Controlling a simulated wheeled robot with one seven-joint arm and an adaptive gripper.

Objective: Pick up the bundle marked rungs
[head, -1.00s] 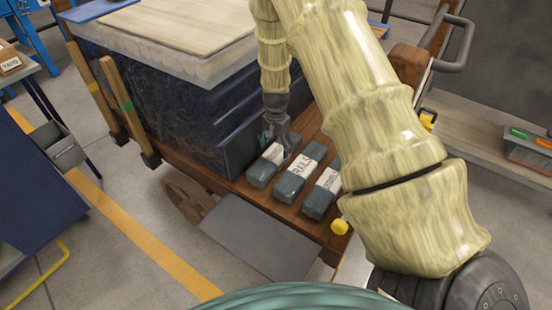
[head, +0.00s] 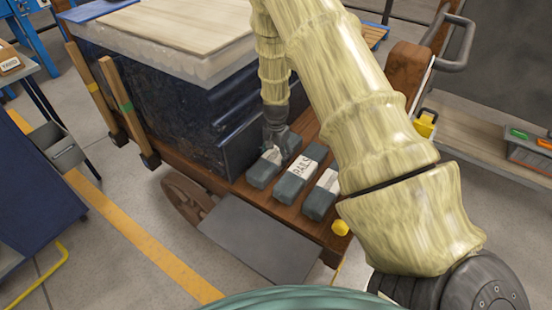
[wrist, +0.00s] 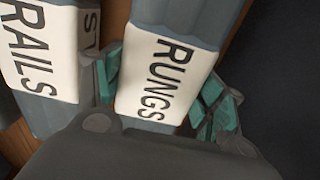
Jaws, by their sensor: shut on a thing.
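The bundle marked RUNGS (wrist: 158,70) is grey-blue with a white paper band. In the wrist view it lies between the two green-padded fingers of my gripper (wrist: 157,98), which is shut on it. In the head view it is the leftmost of three bundles (head: 263,171) on the wooden cart bed, with my gripper (head: 277,143) at its far end. Its lettering is not readable there. I cannot tell whether it is clear of the bed.
The bundle marked RAILS (head: 301,168) lies close on the right, and a third banded bundle (head: 321,196) lies beyond it. A large dark-sided block (head: 180,105) stands close on the left. Wooden stakes (head: 115,88) rise along the cart's edge.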

